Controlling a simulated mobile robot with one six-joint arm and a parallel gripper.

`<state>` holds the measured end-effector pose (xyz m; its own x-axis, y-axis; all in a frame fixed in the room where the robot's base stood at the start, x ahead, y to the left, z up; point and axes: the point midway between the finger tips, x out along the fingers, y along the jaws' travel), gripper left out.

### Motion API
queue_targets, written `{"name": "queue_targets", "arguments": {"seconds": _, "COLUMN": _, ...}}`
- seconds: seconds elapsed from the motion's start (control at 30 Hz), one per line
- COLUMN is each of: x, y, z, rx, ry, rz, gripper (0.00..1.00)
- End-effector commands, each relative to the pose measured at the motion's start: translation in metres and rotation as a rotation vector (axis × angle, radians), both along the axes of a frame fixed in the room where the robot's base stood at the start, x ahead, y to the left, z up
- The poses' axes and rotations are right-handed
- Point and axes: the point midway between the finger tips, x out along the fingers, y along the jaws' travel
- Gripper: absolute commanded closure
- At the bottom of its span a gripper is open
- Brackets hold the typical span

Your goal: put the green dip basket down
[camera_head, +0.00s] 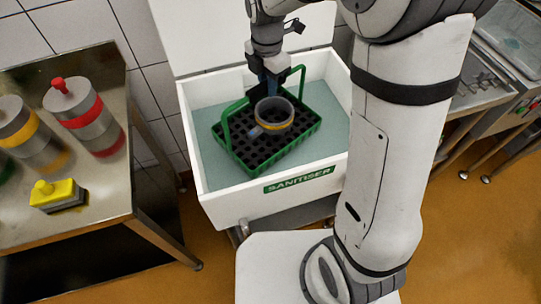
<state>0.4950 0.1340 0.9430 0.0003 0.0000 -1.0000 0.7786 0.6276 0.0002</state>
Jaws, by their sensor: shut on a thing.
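The green dip basket (300,143) is a shallow crate with a dark perforated floor and a raised green handle. It is in the white sanitiser trough (223,211), over the pale green liquid (208,119). My gripper (270,84) is above the basket, shut on the middle of its handle. A grey ring-shaped mould with a yellow band (275,123) stands in the basket. The gripper's fingertips are partly hidden. I cannot tell whether the basket touches the trough's bottom.
On the steel table (107,202) at left are a red-banded mould stack (86,115), a yellow-banded stack (25,133) and a yellow-topped brush-like block (58,196). A steel bench with racks (480,80) stands at right. My arm hides part of the right side.

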Motion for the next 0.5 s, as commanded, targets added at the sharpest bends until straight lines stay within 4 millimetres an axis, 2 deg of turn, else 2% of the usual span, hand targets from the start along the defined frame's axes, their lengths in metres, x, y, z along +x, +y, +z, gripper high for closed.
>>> {"name": "queue_targets", "arguments": {"seconds": 0.03, "x": 0.0, "y": 0.0, "z": -0.015, "rx": 0.0, "ry": 0.002, "rz": 0.0, "gripper": 1.0}}
{"name": "queue_targets", "arguments": {"seconds": 0.27, "x": 0.0, "y": 0.0, "z": -0.039, "rx": -0.001, "ry": 0.001, "rz": 0.0, "gripper": 1.0}}
{"name": "queue_targets", "arguments": {"seconds": 0.5, "x": 0.0, "y": -0.001, "z": -0.081, "rx": -0.001, "ry": 0.003, "rz": -0.001, "gripper": 1.0}}
